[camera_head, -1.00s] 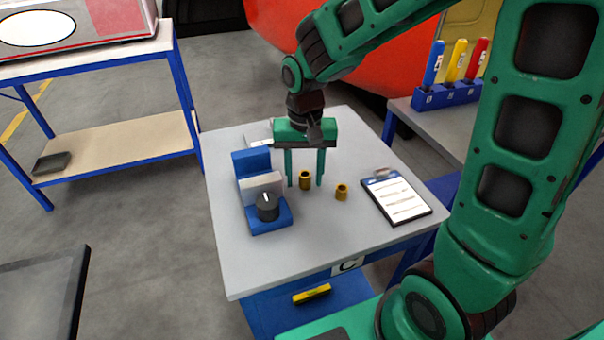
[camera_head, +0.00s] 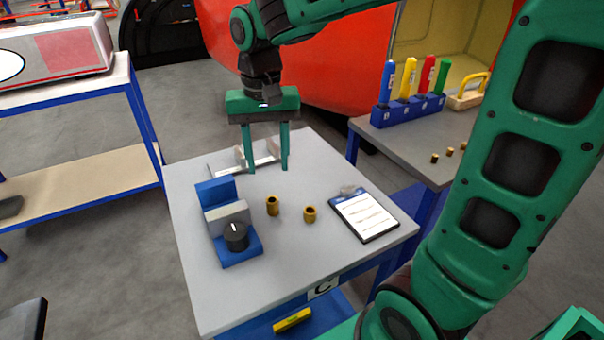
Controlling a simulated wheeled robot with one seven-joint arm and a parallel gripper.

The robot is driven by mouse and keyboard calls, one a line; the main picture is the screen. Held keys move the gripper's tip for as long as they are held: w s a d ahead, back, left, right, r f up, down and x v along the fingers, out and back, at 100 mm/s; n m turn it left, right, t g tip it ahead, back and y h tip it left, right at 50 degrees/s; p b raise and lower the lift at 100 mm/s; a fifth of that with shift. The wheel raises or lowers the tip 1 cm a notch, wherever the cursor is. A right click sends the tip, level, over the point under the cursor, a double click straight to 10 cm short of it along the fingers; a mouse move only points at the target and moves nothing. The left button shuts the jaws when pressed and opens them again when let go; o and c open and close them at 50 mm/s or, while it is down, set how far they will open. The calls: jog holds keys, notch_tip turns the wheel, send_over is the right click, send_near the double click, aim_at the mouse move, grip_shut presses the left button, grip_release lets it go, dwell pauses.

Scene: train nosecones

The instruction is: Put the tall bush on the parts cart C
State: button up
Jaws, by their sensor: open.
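The parts cart C (camera_head: 190,290) has a grey top and a "C" label on its front edge. Two brass bushes stand upright on it: the taller-looking one (camera_head: 272,206) at left and a shorter-looking one (camera_head: 310,214) at right. My gripper (camera_head: 268,170) is open, pointing down, with two green fingers apart and nothing between them. It is above the back part of the cart, behind and higher than both bushes, touching neither.
A blue and grey fixture with a black knob (camera_head: 236,237) stands left of the bushes. A caliper (camera_head: 228,168) lies behind, partly covered by the fingers. A clipboard (camera_head: 364,216) lies at right. Another table (camera_head: 440,155) holds coloured tools and several small brass parts.

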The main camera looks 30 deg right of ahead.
jog(key=s+d+f+m, duration=0.1)
jog(key=s+d+f, duration=0.1)
jog(key=s+d, duration=0.8)
jog(key=s+d+f+m, duration=0.1)
jog(key=s+d+f, duration=0.2)
jog(key=s+d, duration=0.7)
jog(key=shift+s+d+f+m, duration=0.15)
jog(key=shift+s+d+m, duration=0.25)
jog(key=shift+s, duration=0.1)
